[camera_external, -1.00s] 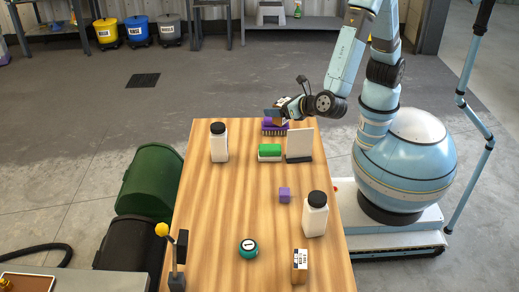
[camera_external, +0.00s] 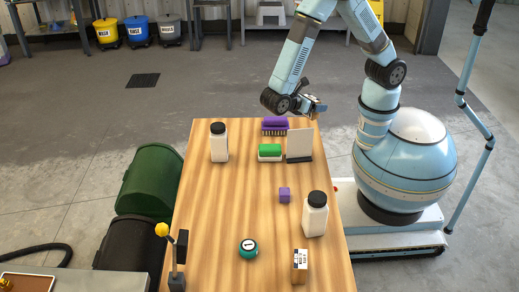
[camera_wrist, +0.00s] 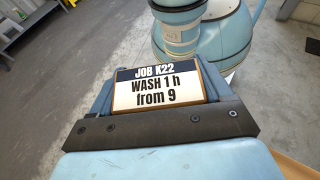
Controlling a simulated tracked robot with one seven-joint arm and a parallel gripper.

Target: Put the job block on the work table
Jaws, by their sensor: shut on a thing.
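The job block (camera_wrist: 160,88) fills the middle of the wrist view, with a black and white label reading "JOB K22 WASH 1 h from 9". My gripper (camera_wrist: 158,100) is shut on it. In the external view my gripper (camera_external: 313,107) is over the far right corner of the wooden work table (camera_external: 230,215), pointing right. The block (camera_external: 318,108) is small and partly hidden there. It looks raised above the table, but its exact height is unclear.
The table's left middle is clear.

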